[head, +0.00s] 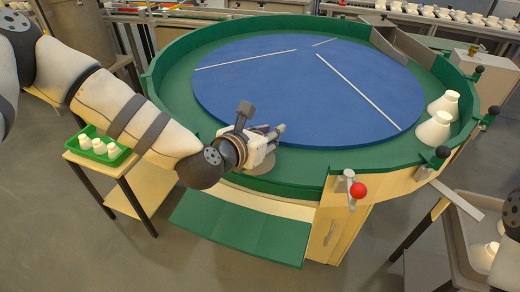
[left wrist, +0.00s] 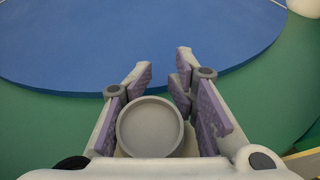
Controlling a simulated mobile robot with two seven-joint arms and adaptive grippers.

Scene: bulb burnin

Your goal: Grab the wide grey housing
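A round grey housing (left wrist: 150,130) with a raised rim shows in the left wrist view, between the finger bases of my left gripper (left wrist: 160,88). Its left side is close to the left finger; a small gap shows on its right. I cannot tell whether it touches either finger. In the head view my left gripper (head: 278,131) is low over the near green rim of the round table, and part of a grey disc (head: 264,168) shows beneath it. The left gripper's fingers are apart. My right gripper is not in view.
The blue disc (head: 270,85) with white lines lies inside the green rim. Two cream bulb-shaped pieces (head: 435,128) stand at the right rim. A red-knobbed lever (head: 357,190) is at the front. A green tray (head: 98,148) with white pieces stands on a side stand at left.

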